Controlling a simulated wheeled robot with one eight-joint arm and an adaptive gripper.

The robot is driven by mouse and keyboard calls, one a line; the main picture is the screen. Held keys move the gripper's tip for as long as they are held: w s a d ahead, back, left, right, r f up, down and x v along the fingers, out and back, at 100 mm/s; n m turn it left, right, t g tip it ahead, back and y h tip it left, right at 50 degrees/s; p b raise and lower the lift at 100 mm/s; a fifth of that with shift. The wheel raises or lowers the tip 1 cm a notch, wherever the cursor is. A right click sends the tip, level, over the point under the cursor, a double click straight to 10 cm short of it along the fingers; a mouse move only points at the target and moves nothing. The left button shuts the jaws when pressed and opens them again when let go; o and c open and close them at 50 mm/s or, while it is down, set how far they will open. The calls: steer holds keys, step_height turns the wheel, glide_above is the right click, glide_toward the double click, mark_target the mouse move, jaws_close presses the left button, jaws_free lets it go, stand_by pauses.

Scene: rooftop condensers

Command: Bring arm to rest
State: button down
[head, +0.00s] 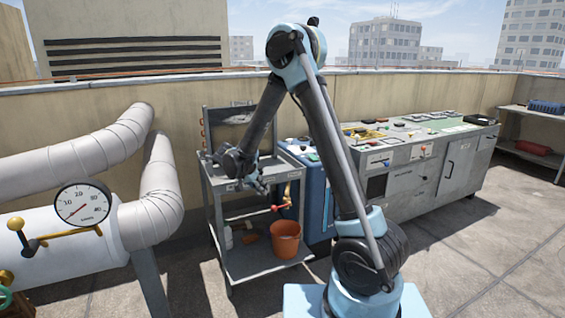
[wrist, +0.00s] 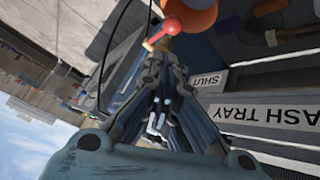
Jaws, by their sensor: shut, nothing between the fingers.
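My arm rises from its base, bends at a high elbow and reaches down to the left, over the grey trolley (head: 205,190). My gripper (head: 262,189) is near the trolley's front edge, above a red-knobbed lever (head: 279,208). In the wrist view my gripper (wrist: 163,62) is shut, with nothing seen between its fingers. The red knob (wrist: 172,26) shows just beyond the fingertips; I cannot tell whether they touch its stem. A label reading "ASH TRAY" (wrist: 268,113) lies to the right of the fingers.
An orange bucket (head: 285,240) stands on the trolley's lower shelf. White pipes with a gauge (head: 82,203) fill the left. A grey cabinet bench (head: 455,165) with tools on top runs along the wall. The paved floor (head: 490,240) at right is clear.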

steer(key=s+d+r+n+g+y, duration=0.1)
steer(key=s+d+r, duration=0.35)
steer(key=d, duration=0.35)
steer(key=s+d+r+n+g+y, duration=0.1)
steer(key=s+d+r, duration=0.35)
steer(key=d, duration=0.25)
steer(key=s+d+r+n+g+y, duration=0.1)
steer(key=s+d+r, duration=0.2)
steer(key=s+d, duration=0.35)
steer(key=s+d+f+n+y, duration=0.1)
steer(key=s+d, duration=0.3)
steer(key=s, duration=0.6)
steer(key=s+d+f+n+y, duration=0.2)
steer(key=s+d+f, duration=0.2)
steer(key=s, duration=0.6)
steer(key=shift+d+f, duration=0.15)
steer(key=shift+f, duration=0.1)
steer(key=shift+w+f, duration=0.2)
steer(key=shift+w, duration=0.2)
